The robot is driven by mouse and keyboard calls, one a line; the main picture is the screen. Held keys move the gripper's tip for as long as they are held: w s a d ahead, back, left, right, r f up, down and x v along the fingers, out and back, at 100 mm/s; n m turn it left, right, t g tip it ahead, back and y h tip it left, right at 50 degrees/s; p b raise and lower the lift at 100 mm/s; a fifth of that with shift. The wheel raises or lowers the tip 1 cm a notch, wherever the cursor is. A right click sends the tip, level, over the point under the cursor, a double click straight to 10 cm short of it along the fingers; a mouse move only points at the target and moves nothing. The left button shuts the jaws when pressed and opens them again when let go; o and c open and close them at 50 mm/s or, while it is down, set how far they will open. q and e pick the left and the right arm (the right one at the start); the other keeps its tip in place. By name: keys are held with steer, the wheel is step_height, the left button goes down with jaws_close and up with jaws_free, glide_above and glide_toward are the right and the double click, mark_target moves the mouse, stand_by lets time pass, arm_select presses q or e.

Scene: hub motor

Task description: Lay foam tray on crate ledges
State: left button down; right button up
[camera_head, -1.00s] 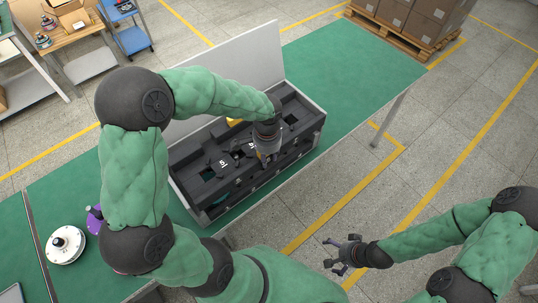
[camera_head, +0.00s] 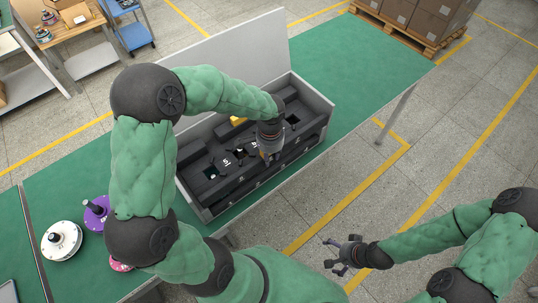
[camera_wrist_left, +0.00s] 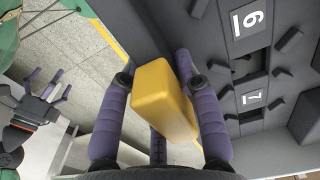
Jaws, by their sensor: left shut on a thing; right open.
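The dark grey foam tray (camera_head: 213,169) lies lengthwise within the opening of the grey crate (camera_head: 325,118). Its numbered cut-outs also show in the left wrist view (camera_wrist_left: 285,55). A yellow grip block (camera_head: 237,121) shows at the tray's far side. My left gripper (camera_head: 268,154) is over the tray's near side. In the left wrist view its purple fingers (camera_wrist_left: 158,108) are shut on another yellow grip block (camera_wrist_left: 160,97) at the tray's edge. Whether the tray touches the crate ledges is hidden. My right gripper (camera_head: 347,254) is open and empty, over the floor.
The crate's raised lid (camera_head: 235,52) stands behind the opening. A white hub motor part (camera_head: 61,240), a purple one (camera_head: 97,212) and a pink one (camera_head: 120,265) are on the green table (camera_head: 380,70) at left. The table is clear right of the crate.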

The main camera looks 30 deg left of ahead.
arm_select(q)
steer(key=shift+f+b, duration=0.4)
steer(key=shift+f, duration=0.15)
stand_by(0.4)
steer(key=c, duration=0.8)
jaws_free()
steer(key=shift+r, duration=0.1)
step_height(320, 180, up, 12)
steer(key=shift+f, duration=0.1)
